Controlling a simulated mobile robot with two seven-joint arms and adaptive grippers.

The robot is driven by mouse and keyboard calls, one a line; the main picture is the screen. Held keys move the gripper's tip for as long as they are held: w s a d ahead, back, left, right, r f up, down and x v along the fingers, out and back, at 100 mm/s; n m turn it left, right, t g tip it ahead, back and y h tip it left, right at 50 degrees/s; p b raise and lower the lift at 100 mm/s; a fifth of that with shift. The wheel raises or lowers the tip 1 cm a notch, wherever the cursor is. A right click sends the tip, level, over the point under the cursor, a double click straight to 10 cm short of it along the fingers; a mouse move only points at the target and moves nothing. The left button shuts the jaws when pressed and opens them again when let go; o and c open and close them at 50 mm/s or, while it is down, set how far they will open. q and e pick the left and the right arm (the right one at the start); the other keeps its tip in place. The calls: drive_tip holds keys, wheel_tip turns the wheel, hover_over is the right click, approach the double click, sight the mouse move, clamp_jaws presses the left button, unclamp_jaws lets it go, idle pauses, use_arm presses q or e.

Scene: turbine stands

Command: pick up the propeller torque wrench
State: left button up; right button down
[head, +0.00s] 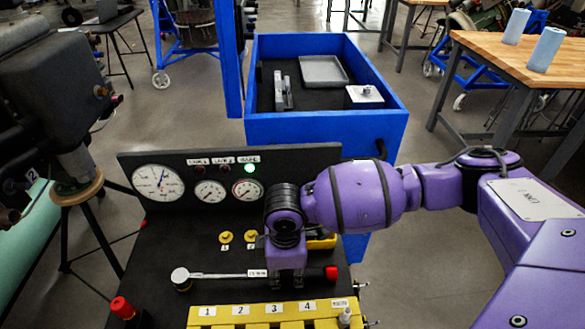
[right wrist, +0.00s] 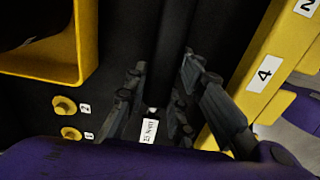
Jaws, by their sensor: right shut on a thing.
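The propeller torque wrench (head: 222,275) lies across the black panel top in the head view. It has a round silver head at its left end, a thin silver shaft, a white label, and a dark handle with a red end. My right gripper (head: 287,288) points down and is shut on the dark handle, between the label and the red end. In the right wrist view the dark handle (right wrist: 161,65) runs between the two fingers of the right gripper (right wrist: 168,85), with the label near it. The fingers hide part of the handle. My left gripper is not in view.
A yellow numbered rack (head: 262,311) stands along the front edge. The gauge panel (head: 295,165) is behind, with yellow knobs (head: 226,237) before it. A red button (head: 122,307) is at the left. A blue cart (head: 330,128) with trays stands beyond.

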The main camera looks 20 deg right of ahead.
drive_tip(key=shift+w+r, duration=0.15)
drive_tip(key=shift+r, duration=0.4)
wheel_tip(320, 180, up, 2)
drive_tip(key=shift+r, duration=0.1)
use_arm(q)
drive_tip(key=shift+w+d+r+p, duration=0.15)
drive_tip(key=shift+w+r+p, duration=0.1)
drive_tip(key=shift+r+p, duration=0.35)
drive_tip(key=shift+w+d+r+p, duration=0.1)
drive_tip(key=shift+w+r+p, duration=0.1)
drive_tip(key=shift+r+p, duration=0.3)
use_arm(e)
drive_tip(key=s+a+r, duration=0.3)
drive_tip(key=s+r, duration=0.6)
drive_tip(key=s, duration=0.5)
drive_tip(key=shift+r, duration=0.4)
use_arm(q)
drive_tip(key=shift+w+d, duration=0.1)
